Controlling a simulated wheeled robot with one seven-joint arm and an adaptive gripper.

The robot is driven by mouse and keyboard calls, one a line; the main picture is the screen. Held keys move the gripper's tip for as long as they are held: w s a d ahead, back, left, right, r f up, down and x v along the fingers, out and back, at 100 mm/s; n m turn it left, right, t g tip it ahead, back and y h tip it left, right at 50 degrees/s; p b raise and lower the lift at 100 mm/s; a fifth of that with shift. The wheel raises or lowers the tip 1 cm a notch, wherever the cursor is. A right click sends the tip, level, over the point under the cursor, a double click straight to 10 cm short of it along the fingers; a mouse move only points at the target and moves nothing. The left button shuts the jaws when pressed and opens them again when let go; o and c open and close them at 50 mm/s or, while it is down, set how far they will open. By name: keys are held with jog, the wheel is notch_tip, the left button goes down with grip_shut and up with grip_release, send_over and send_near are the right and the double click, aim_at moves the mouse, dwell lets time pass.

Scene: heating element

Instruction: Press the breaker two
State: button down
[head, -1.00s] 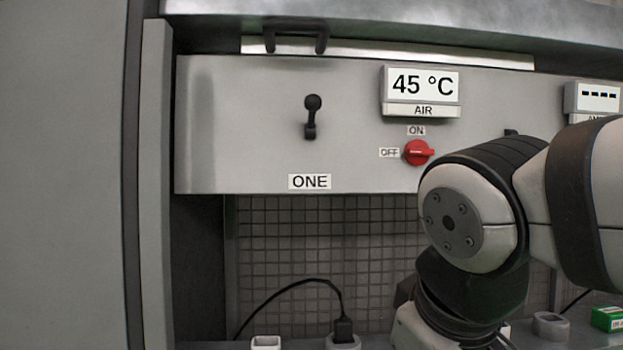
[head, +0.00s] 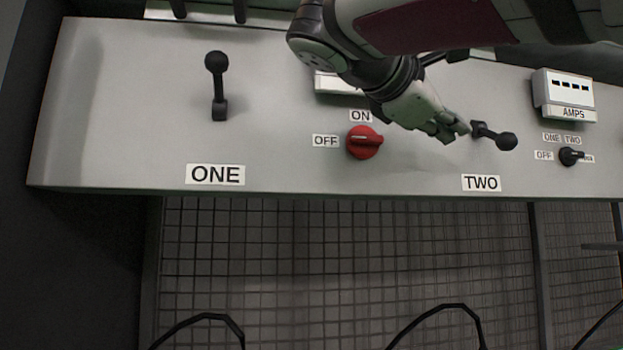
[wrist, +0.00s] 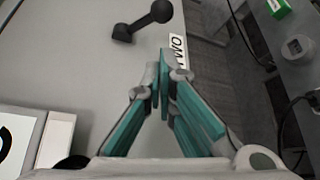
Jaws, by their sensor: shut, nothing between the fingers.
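Breaker two is a black ball-ended lever (head: 497,138) above the TWO label (head: 481,183) in the head view. Its ball end points right and a little down. It also shows in the wrist view (wrist: 146,20), at the top and left of the fingertips. My gripper (head: 463,131) is shut and empty, with its tips just left of the lever's base in the head view. In the wrist view my fingertips (wrist: 164,68) lie close together near the partly hidden TWO label (wrist: 177,49), with a visible gap to the lever. I cannot tell the depth between them.
Breaker one (head: 217,85) stands upright at the left above its ONE label (head: 215,174). A red knob (head: 364,142) sits between the breakers. An AMPS display (head: 564,95) and a small black selector knob (head: 570,156) are at the right. Tiled wall shows below the panel.

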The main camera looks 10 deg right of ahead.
aim_at(497, 139)
jog(key=shift+d+r, duration=0.1)
jog(key=x, duration=1)
jog(key=shift+s, duration=0.1)
